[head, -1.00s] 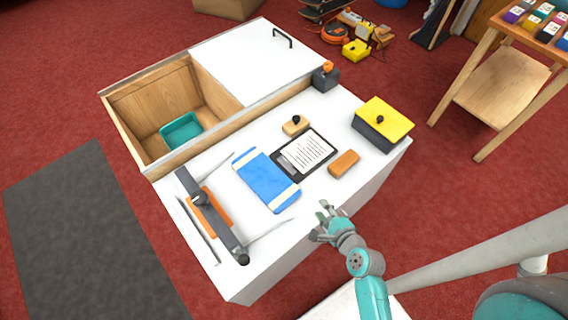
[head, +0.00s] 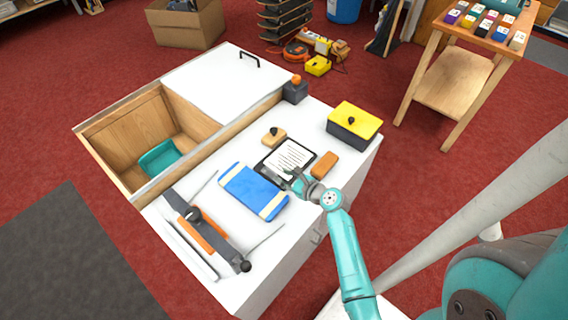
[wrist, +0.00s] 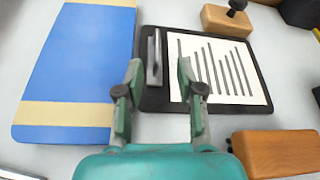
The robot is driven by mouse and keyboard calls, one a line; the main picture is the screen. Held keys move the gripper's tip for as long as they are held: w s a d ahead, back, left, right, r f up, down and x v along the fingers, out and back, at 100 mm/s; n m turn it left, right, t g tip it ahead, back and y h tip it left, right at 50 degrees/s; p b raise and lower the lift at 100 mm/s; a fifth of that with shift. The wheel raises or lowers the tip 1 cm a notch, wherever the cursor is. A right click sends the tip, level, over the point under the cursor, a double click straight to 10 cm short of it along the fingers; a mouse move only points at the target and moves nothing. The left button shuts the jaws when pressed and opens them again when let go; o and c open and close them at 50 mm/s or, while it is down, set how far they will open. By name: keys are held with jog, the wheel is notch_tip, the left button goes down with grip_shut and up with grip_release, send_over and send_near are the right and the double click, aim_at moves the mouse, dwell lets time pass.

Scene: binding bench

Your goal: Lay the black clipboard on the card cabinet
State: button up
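The black clipboard (head: 262,172) with a white lined sheet lies flat on the white worktop (head: 222,224), between a blue-and-cream book and an orange-brown block. It also shows in the wrist view (wrist: 258,62), its metal clip (wrist: 154,57) towards the left. My gripper (head: 290,176) is over the clipboard's near edge. In the wrist view my gripper (wrist: 159,72) is open, its two fingers apart, with the clip's area between and just beyond the tips. Nothing is held. Whether the fingers touch the clipboard is unclear. I cannot tell which piece is named the card cabinet.
The blue book (head: 254,190) lies close left, the brown block (head: 324,164) close right. A wooden-handled block (head: 273,138) and a yellow-topped box (head: 354,124) stand behind. A white sliding lid (head: 225,80) with a black handle adjoins an open wooden bin holding a teal tray (head: 160,158).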

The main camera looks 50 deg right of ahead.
aim_at(275, 173)
jog(key=shift+x, duration=2.95)
jog(key=shift+a, duration=0.15)
grip_shut()
